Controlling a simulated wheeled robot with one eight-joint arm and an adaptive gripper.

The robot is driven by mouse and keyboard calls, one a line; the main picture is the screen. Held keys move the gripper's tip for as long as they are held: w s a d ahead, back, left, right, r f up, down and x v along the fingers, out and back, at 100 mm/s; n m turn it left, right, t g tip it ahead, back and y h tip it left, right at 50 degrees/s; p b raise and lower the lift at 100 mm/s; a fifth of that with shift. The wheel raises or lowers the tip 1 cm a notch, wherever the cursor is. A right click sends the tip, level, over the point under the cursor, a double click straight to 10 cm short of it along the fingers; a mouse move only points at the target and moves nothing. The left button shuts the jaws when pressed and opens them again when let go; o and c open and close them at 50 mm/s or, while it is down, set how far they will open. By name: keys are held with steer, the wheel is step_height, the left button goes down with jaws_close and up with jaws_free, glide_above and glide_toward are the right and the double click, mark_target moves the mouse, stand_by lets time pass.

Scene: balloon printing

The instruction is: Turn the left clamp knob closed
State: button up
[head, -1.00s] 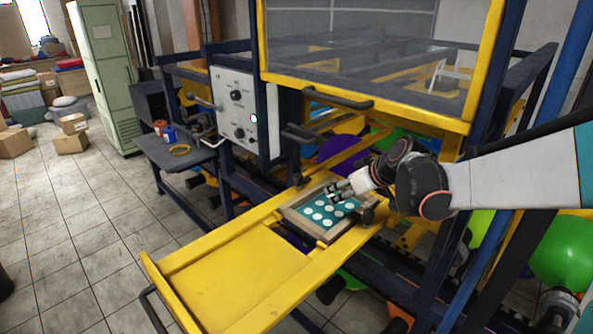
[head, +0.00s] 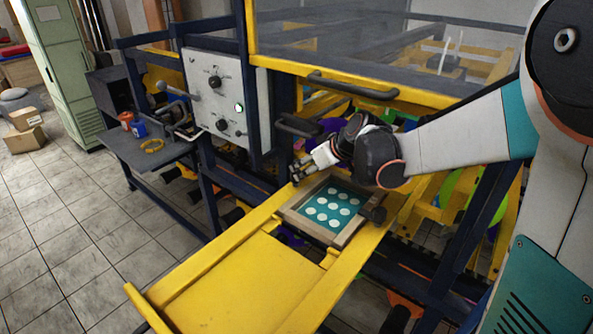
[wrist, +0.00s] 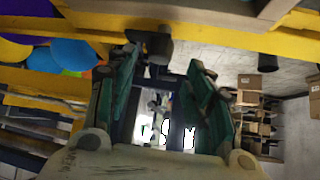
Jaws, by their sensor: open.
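The wooden frame with a teal sheet and white dots (head: 287,209) lies on the yellow slide-out bed. A dark clamp knob (head: 375,214) stands at its right side. My gripper (head: 300,171) is over the far left corner of the frame. In the head view I cannot separate the left clamp knob from my dark fingertips there. In the wrist view a black knob (wrist: 150,42) on the yellow beam shows beyond the fingertips, nearer the left finger. My gripper (wrist: 162,64) is open there, with teal fingers apart and nothing held. I cannot tell whether they touch the knob.
The yellow bed (head: 235,285) extends toward the front left. A white control panel (head: 213,75) and black handles (head: 355,87) stand behind my gripper. A side table (head: 150,157) holds small red and blue containers and a yellow ring.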

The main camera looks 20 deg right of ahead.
mark_target(297, 172)
steer(key=b+x, duration=0.1)
steer(key=x, duration=0.4)
steer(key=shift+w+f, duration=0.2)
steer(key=shift+w, duration=0.05)
steer(key=c, duration=1.1)
